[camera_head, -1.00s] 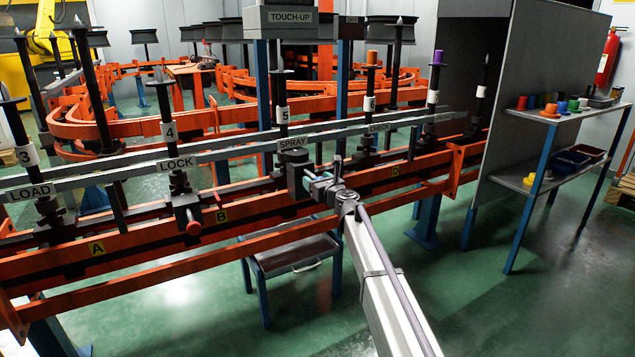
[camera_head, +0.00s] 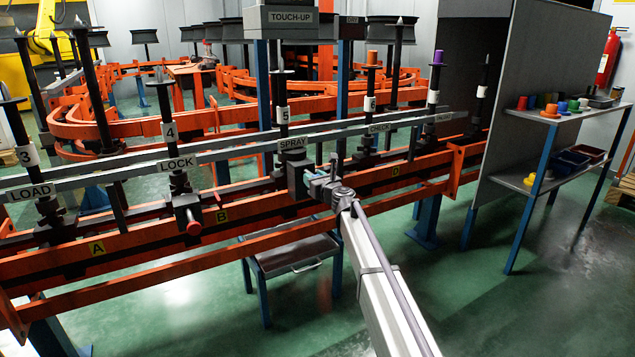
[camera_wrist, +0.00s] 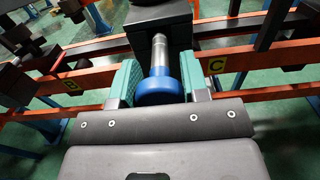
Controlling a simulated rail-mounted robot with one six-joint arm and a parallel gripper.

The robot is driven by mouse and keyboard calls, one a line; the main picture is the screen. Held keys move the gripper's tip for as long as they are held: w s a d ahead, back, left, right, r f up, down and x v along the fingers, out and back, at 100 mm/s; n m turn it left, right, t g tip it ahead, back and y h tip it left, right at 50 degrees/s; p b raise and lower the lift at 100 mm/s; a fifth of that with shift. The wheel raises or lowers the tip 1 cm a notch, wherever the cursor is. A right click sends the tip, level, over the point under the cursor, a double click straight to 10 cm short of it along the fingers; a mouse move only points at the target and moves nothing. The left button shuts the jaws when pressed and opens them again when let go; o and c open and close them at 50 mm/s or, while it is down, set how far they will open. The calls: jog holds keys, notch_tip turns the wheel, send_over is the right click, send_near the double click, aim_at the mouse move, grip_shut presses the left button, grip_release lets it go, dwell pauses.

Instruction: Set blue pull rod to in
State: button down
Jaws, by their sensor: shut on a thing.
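The blue pull rod shows in the wrist view as a blue round knob (camera_wrist: 159,92) on a bare silver shaft (camera_wrist: 158,55). The shaft runs into a black block (camera_wrist: 160,18), and a length of it shows between block and knob. My gripper (camera_wrist: 158,84) has its teal-padded fingers on either side of the knob and is shut on it. In the head view my gripper (camera_head: 319,184) is at the front of the dark block (camera_head: 296,178) below the SPRAY sign. The knob is mostly hidden there by the gripper.
A red-knobbed rod (camera_head: 193,227) sticks out under the LOCK sign (camera_head: 177,163) to the left. Orange rails (camera_head: 130,265) run below the blocks. A dark tray table (camera_head: 292,252) stands under the rail. Plates B (camera_head: 221,215) and D (camera_head: 395,170) mark the rail.

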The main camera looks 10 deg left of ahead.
jog(key=shift+w+a, duration=0.35)
jog(key=shift+w, duration=0.2)
jog(key=c, duration=0.6)
grip_release()
jog(key=v, duration=1)
jog(key=shift+s+d, duration=0.25)
jog(key=shift+s, duration=0.05)
